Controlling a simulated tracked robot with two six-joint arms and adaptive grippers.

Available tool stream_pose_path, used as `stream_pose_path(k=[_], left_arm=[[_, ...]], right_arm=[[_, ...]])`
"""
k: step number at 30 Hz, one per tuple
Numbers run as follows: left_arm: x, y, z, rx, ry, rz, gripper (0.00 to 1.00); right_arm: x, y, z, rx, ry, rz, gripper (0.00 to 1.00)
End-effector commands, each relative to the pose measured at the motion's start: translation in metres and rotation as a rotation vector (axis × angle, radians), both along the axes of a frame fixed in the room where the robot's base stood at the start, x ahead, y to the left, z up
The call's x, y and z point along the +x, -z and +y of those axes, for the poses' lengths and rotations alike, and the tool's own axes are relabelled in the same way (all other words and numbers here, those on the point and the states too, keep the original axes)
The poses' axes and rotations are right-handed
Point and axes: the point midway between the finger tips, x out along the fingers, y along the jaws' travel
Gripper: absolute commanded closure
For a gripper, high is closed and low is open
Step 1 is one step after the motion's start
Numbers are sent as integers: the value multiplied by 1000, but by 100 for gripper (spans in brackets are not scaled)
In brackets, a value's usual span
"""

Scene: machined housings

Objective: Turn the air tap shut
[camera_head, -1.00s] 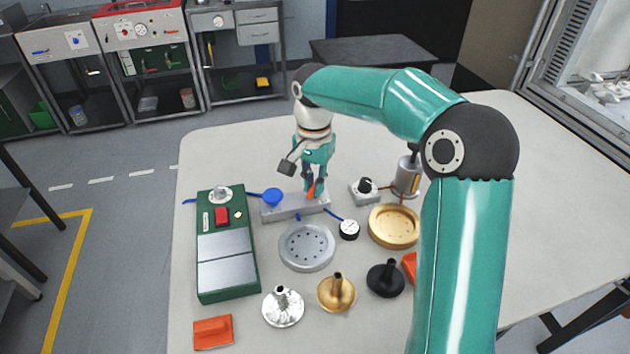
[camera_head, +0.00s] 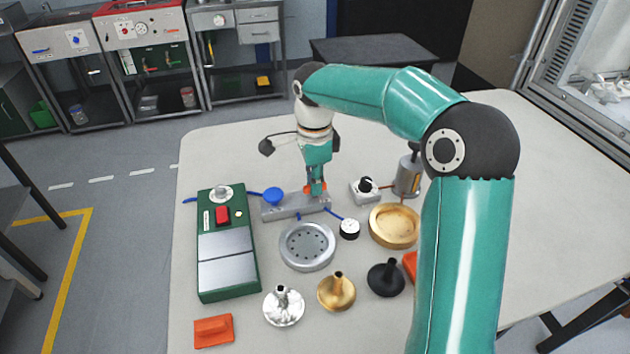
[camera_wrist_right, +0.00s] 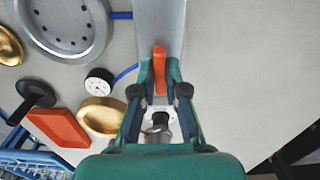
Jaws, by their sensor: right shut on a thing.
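The air tap's orange lever (camera_wrist_right: 159,68) sits on a grey metal block (camera_wrist_right: 150,22); the block also shows in the head view (camera_head: 283,212). In the right wrist view the lever runs along the block's length. My right gripper (camera_head: 316,188) reaches down from above onto the block's right end. It is shut on the lever, with a finger on each side (camera_wrist_right: 159,80); the fingers hide part of the lever. My left gripper is in neither view.
A blue knob (camera_head: 272,196) stands at the block's left end, beside a green box (camera_head: 226,250). A gauge (camera_head: 349,229), a silver dish (camera_head: 306,247) and a gold dish (camera_head: 394,226) lie close in front. Behind the block the table (camera_head: 232,158) is clear.

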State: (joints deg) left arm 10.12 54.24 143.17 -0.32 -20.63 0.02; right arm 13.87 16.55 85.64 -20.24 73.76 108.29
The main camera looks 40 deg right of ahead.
Motion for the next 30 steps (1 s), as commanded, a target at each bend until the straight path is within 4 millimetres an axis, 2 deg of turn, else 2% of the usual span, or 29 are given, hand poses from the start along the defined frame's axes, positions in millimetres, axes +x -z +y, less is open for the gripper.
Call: stream_pose_path(k=[18,19,23,30], left_arm=[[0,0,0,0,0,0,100],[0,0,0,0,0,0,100],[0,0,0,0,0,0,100],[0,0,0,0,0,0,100]], right_arm=[[-1,-1,-2,-6,49,2,100],[-1,-1,-2,-5,49,1,83],[-1,-1,-2,-4,48,2,62],[0,0,0,-2,46,1,62]])
